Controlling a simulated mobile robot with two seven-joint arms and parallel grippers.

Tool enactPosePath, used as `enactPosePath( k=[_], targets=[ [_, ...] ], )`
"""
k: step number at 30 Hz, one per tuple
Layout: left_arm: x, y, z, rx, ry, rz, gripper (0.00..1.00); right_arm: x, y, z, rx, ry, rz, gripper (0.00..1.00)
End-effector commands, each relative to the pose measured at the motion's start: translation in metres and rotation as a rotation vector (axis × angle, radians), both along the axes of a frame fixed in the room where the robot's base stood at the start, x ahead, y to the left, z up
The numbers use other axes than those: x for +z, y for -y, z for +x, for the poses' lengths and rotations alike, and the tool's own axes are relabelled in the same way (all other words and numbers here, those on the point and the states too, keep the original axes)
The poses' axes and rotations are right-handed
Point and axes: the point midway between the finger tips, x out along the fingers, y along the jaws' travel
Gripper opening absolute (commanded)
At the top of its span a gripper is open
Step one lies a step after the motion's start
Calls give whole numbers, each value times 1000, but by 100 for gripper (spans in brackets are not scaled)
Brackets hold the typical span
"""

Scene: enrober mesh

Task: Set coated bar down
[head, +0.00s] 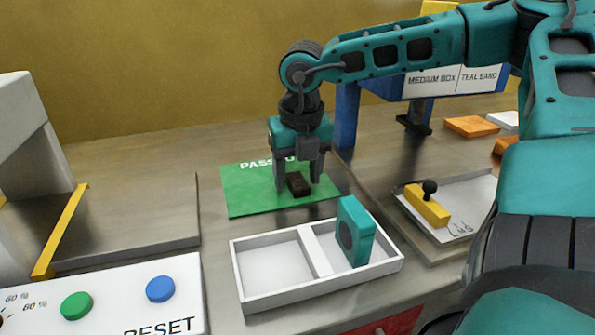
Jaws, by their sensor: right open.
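The coated bar (298,184), a small dark brown block, lies on the green mat (245,198), whose white lettering is partly hidden by my gripper. My right gripper (297,180) is above the mat, pointing down, with its fingers apart on either side of the bar. I cannot tell whether either finger touches the bar. My left gripper is not in view.
A white two-compartment tray (268,302) stands in front of the mat, with a teal block (356,232) upright in its right compartment. A control panel (120,300) with green and blue buttons is front left. A yellow handled piece (427,205) lies at right.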

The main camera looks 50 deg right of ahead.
Motion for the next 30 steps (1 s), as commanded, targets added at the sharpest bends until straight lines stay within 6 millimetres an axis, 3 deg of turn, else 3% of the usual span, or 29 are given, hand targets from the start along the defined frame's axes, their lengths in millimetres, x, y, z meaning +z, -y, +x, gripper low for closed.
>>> enactPosePath(
  k=[16, 22, 30],
  targets=[
    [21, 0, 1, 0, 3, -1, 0, 103, -7, -13, 0, 3, -1, 59],
    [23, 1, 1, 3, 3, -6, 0, 119, -9, -15, 1, 0, -1, 59],
    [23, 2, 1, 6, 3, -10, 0, 120, -9, -16, 1, 0, 0, 59]
  ],
)
